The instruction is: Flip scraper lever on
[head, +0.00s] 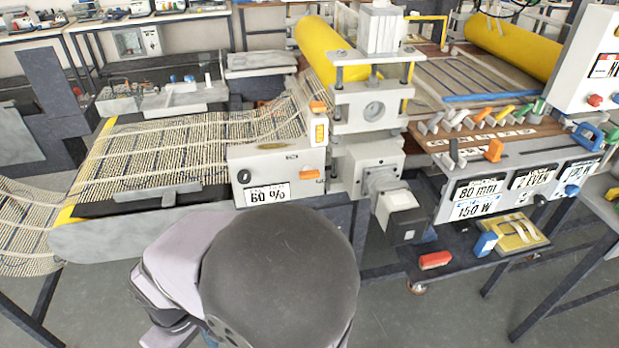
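No lever carries a readable scraper label, so I cannot tell which one is the scraper lever. On the control box (275,165) at the middle of the laminating machine, one orange lever (310,174) lies to the right above a "60 %" display. Another orange part (318,107) stands on a white post at that box's top right corner. A third orange lever (494,150) stands upright on the right-hand unit, near a grey lever (455,155). My arm fills the bottom middle with a large dark rounded link. My gripper does not show.
Striped mesh (185,140) runs over the left bed towards a yellow roller (330,50). Several coloured handles line the right unit. Its displays include "80 mm" (478,188) and "150 W". A red block (435,260) and a yellow tray (515,233) are below it.

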